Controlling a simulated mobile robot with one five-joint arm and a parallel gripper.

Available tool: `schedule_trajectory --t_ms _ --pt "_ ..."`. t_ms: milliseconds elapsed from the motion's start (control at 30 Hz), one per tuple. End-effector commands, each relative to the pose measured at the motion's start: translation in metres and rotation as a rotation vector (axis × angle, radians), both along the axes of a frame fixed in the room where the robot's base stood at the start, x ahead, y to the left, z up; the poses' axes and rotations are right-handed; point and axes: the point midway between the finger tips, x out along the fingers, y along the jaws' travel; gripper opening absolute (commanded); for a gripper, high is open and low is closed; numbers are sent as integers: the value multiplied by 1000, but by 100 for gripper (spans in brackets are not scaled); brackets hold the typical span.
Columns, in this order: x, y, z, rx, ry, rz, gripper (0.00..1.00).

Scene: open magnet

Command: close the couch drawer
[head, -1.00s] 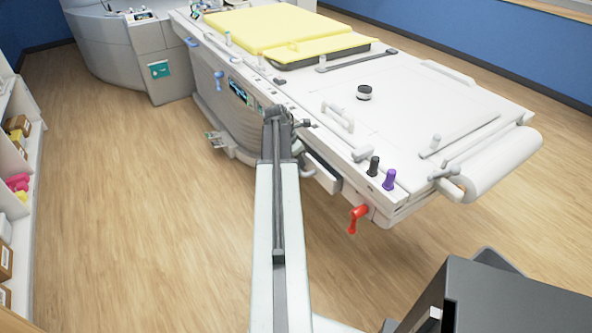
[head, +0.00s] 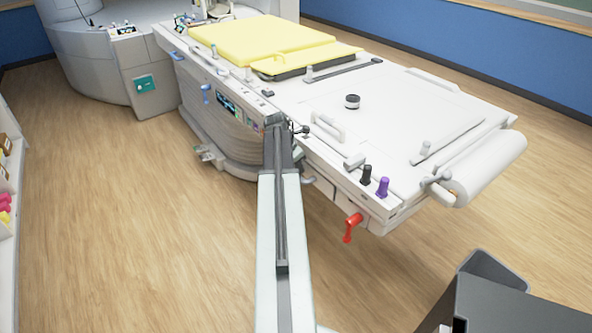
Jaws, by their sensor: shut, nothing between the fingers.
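The white couch (head: 405,125) runs across the view from upper left to right, with a yellow pad (head: 262,38) on its far part. My arm reaches up to the couch's near long side. My gripper (head: 298,129) is at the arm's far end, shut and empty, small and dark against the couch edge; whether it touches the couch I cannot tell. The couch drawer is not clearly visible, because my arm covers part of that side. How far open it stands cannot be told.
A red handle (head: 351,226) hangs below the couch's near corner. Black (head: 366,174) and purple (head: 383,187) knobs stand on its edge. A white roll (head: 488,172) is at the right end. Shelves (head: 8,205) stand at the far left. The wooden floor (head: 130,230) on the left is clear.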

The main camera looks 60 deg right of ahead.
Motion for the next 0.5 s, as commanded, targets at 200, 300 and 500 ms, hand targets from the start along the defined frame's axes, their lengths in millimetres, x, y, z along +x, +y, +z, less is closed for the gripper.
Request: schedule_trajectory --t_ms 200,300,500 --pt "3 5 36 -15 4 3 0" --pt "7 15 57 -10 4 5 0" --pt "14 32 91 -4 2 5 0"
